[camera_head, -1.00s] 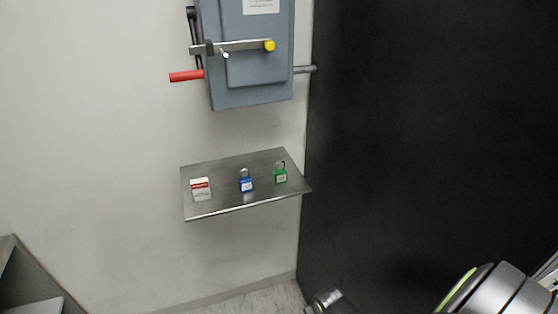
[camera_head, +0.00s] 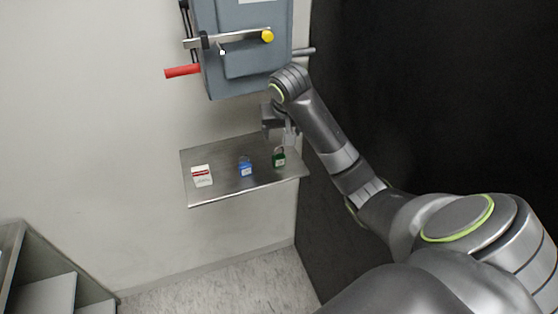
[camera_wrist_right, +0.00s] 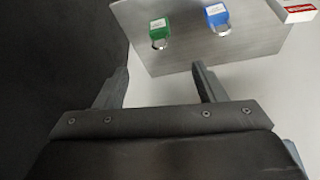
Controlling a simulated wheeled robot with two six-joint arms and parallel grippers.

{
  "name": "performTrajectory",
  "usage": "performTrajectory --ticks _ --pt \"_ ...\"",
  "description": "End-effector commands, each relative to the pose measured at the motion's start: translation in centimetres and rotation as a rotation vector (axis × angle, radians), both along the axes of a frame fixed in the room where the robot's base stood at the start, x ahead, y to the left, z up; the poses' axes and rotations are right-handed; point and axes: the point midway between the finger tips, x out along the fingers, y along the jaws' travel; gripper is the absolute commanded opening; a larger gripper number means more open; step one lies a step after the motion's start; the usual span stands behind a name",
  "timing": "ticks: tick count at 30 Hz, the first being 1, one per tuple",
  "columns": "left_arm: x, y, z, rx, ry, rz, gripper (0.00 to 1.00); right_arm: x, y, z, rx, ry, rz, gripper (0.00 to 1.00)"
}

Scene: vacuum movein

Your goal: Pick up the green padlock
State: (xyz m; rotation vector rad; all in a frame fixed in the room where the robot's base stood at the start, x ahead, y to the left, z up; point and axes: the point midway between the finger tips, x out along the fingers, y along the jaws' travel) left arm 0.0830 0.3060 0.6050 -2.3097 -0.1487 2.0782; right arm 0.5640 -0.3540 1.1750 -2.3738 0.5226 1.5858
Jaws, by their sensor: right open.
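The green padlock (camera_head: 279,160) stands at the right end of a metal shelf (camera_head: 220,190) on the wall. It also shows in the right wrist view (camera_wrist_right: 159,29), beyond my fingers and roughly between their lines. My right gripper (camera_head: 279,137) is just above the padlock in the head view, pointing down; its fingers partly cover the shackle there. In the right wrist view, the right gripper (camera_wrist_right: 158,82) is open, with nothing between its fingers. My left gripper is in neither view.
A blue padlock (camera_head: 246,170) stands left of the green one, and a red-and-white box (camera_head: 202,175) is at the shelf's left. A grey electrical box (camera_head: 245,65) with a red handle (camera_head: 182,71) hangs above. A dark wall (camera_head: 440,90) closes off the right side.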

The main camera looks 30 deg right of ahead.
Motion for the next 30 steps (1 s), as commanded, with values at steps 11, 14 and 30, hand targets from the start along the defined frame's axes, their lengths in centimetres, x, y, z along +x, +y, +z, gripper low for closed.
performTrajectory --ticks 11,14,30 --pt "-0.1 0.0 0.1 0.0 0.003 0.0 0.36 2.2 -1.0 -6.0 0.003 0.005 -0.001 0.64" --pt "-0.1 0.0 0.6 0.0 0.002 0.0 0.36 2.8 -1.3 -7.7 0.002 0.005 0.0 0.64" --pt "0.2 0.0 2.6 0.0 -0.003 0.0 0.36 4.3 -2.1 -11.9 0.002 0.005 0.0 0.64"
